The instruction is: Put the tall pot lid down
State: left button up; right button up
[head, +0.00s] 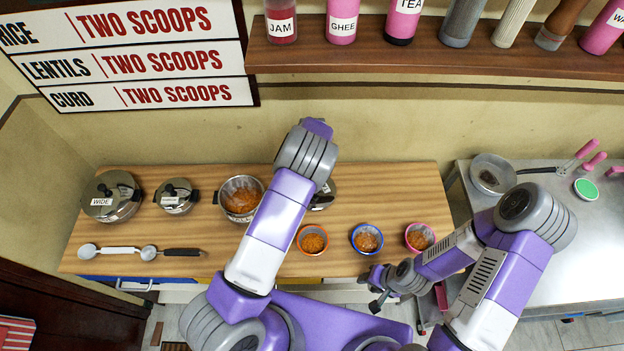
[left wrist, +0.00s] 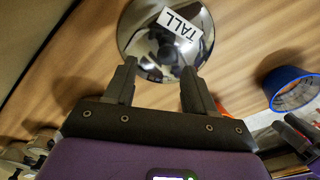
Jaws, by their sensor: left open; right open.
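The tall pot lid (left wrist: 165,35), shiny steel with a white "TALL" label, lies on the wooden counter in the left wrist view. In the head view only part of the lid (head: 325,196) shows beside my left arm. My left gripper (left wrist: 159,76) is open, its fingertips at the lid's near edge with the dark knob between and beyond them; I cannot tell whether they touch it. In the head view my arm hides this gripper. An open steel pot (head: 227,190) with orange-brown food stands left of the lid. My right gripper (head: 376,290) is open and empty near the counter's front edge.
Lidded pots, one marked "WIDE" (head: 102,203), and two ladles (head: 120,250) are on the left. Orange (head: 313,253), blue (head: 367,251) and pink (head: 420,250) bowls of food stand in front to the right. The counter's back right (head: 390,190) is clear.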

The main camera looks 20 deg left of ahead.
pick_arm(q)
notch_tip(320, 180, up, 6)
jog(key=shift+f, duration=0.1)
dwell(0.6)
